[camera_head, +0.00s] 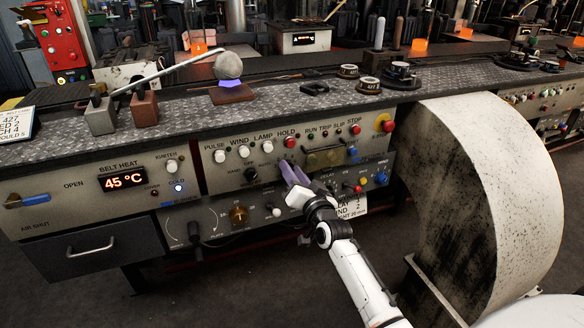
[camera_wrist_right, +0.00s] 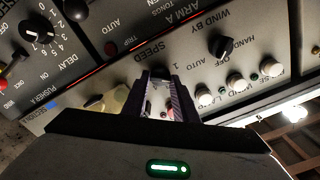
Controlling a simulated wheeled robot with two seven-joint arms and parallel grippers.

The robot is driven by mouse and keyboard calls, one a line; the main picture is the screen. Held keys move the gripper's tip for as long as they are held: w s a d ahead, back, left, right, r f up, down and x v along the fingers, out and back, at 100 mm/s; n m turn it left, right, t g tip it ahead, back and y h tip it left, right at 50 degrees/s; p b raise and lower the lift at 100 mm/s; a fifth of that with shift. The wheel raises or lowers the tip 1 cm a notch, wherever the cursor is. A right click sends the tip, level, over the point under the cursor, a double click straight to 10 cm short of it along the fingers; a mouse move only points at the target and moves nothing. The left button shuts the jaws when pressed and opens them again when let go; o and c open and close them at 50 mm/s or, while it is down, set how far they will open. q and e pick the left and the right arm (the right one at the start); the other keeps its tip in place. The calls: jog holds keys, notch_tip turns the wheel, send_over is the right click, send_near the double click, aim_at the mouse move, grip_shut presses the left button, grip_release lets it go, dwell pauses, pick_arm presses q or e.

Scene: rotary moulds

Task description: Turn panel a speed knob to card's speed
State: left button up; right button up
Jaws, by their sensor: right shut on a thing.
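My right gripper (camera_head: 291,171) reaches the front control panel (camera_head: 226,182) below the HOLD button, its purple fingers against the panel face. In the right wrist view the fingers (camera_wrist_right: 160,92) are shut at the dial under the upside-down SPEED label. The speed knob is between them and mostly hidden, so its pointer cannot be read. A white card (camera_head: 16,125) is cut off at the left edge; its readable lines end in 427, "ED 2", "CH 4" and "5". Another card (camera_head: 353,207) hangs below the panel, partly behind my right arm. My left gripper is out of view.
The WIND BY knob (camera_wrist_right: 220,46) and white buttons (camera_wrist_right: 237,83) are beside the gripper. A DELAY knob (camera_wrist_right: 36,29) is on the lower panel. A red stop button (camera_head: 387,123) and a large pale curved casing (camera_head: 480,190) stand to the right.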

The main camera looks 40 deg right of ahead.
jog(key=shift+m, duration=0.8)
jog(key=shift+f, duration=0.1)
jog(key=o, duration=1.1)
jog(key=shift+c, duration=0.2)
jog(key=shift+p, duration=0.3)
jog(key=p+v, duration=0.1)
jog(key=v, duration=0.9)
jog(key=shift+s+p, duration=0.2)
jog(key=shift+p, duration=0.2)
